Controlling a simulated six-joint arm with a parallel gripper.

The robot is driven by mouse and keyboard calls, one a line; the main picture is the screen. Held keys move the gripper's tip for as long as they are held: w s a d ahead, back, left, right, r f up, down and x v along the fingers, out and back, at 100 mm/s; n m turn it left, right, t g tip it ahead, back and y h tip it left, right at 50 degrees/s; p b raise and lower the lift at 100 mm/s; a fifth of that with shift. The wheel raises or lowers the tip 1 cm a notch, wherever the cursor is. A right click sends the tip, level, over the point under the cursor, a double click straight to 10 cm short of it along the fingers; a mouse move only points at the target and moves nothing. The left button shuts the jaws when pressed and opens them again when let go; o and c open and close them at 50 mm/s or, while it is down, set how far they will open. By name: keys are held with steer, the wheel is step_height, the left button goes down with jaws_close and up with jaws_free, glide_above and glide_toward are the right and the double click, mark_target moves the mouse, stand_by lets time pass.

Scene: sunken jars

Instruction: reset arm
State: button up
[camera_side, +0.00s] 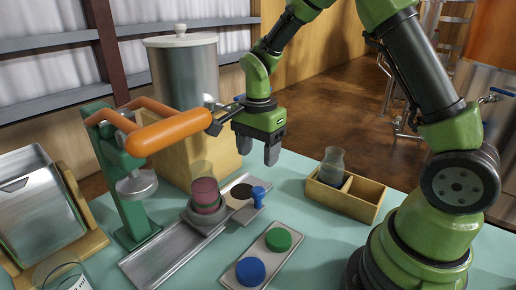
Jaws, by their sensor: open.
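My gripper (258,150) hangs from my green arm with its fingers pointing down. It is open and empty, above the table and apart from everything below it. Under it and to the left, a jar with dark pink contents (205,192) stands upright in a grey round holder (207,214). A blue knob-like piece (258,196) stands just right of a dark round spot on the metal strip. A clear, greyish jar (332,165) stands in the left compartment of a wooden box (362,208); its lower part is hidden by the box wall.
A tray (263,262) holds a green disc (278,239) and a blue disc (250,271). A green press with an orange handle (170,132) stands left. A metal canister (186,75) is behind. A glass (60,272) is at front left. The table between tray and box is clear.

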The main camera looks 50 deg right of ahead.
steer(key=shift+r, duration=0.2)
steer(key=s+a+r+n+t+y, duration=0.1)
steer(key=s+a+r+n+t, duration=0.1)
steer(key=s+r+n, duration=0.5)
steer(key=s+a+r+n+t+y, duration=0.1)
steer(key=s+a+r+n+t, duration=0.2)
steer(key=s, duration=0.7)
step_height(320, 180, up, 5)
steer(key=n+t, duration=0.2)
steer(key=n, duration=0.2)
steer(key=shift+a+r, duration=0.15)
